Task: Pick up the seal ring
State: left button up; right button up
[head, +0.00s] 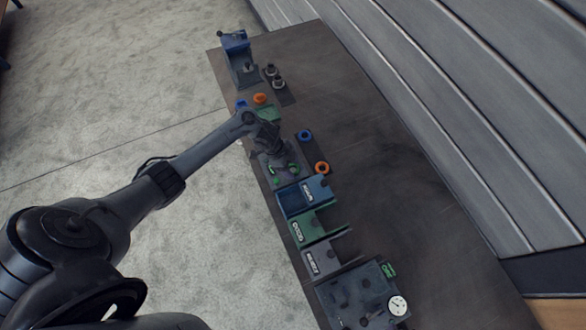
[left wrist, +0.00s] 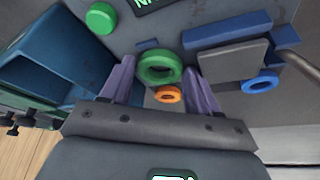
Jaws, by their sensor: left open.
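My left gripper (head: 281,168) is over a grey fixture on the dark bench in the head view, where the arm partly hides it. In the left wrist view its two purple fingers (left wrist: 158,66) are apart. A green ring (left wrist: 160,68) appears between the fingers, with no visible grip on it. The head view also shows a blue ring (head: 305,135) and an orange ring (head: 322,168) right of the gripper. I cannot tell which ring is the seal ring.
Blue (head: 318,186), green (head: 303,228) and grey (head: 320,260) labelled bins stand along the bench's left edge. A box with a dial gauge (head: 398,306) is nearer. A blue stand (head: 238,50) is at the far end. The bench's right side (head: 410,200) is clear.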

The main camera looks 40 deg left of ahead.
pick_arm(q)
jog(key=shift+c, duration=0.2)
jog(key=c, duration=0.6)
jog(key=shift+c, duration=0.2)
